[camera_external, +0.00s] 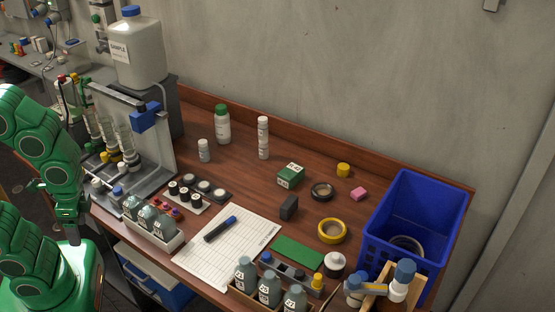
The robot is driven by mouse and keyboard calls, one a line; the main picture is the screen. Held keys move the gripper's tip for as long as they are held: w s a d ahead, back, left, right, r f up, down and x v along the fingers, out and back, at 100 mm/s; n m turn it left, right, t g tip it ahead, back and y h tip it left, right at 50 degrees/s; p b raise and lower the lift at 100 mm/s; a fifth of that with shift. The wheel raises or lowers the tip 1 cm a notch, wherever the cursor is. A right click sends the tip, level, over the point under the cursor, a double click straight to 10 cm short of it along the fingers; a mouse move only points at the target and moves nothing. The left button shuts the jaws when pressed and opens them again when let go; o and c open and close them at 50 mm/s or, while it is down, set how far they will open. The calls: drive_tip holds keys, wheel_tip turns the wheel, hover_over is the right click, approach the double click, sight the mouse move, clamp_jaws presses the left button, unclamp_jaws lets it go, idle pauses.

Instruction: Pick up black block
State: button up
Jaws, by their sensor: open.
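The black block (289,208) is a small dark upright box on the brown wooden table, near its middle. It stands right of the white gridded sheet and in front of a green box. My gripper (73,232) is at the far left, pointing down at the end of my green arm, off the table's left edge. It is open and small in view, and its fingertips are hard to make out. It is far from the black block and holds nothing that I can see.
Around the block are a green box (291,175), a black tape ring (321,191), a yellow tape ring (332,231) and a green mat (298,251). A marker (220,229) lies on the sheet (245,250). Bottles (268,288) line the front; a blue bin (412,215) stands right.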

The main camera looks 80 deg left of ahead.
wheel_tip(320, 180, up, 5)
drive_tip(key=w+a+r+m+t+y, duration=0.25)
drive_tip(key=w+a+m+y, duration=0.5)
drive_tip(key=w+a, duration=1.2)
drive_tip(key=m+t+y, duration=0.3)
drive_tip(key=m+t, duration=0.6)
drive_tip(key=m, duration=1)
hover_over(284, 207)
drive_tip(key=s+d, duration=0.1)
drive_tip(key=d, duration=0.1)
wheel_tip(284, 207, down, 3)
drive_tip(key=shift+g+h, duration=0.25)
drive_tip(key=shift+g, duration=0.1)
wheel_tip(284, 207, down, 24)
drive_tip(key=shift+s+a+f, duration=0.1)
drive_tip(key=shift+s, duration=0.05)
drive_tip(key=shift+x, duration=2.55)
drive_tip(key=shift+c, duration=0.5)
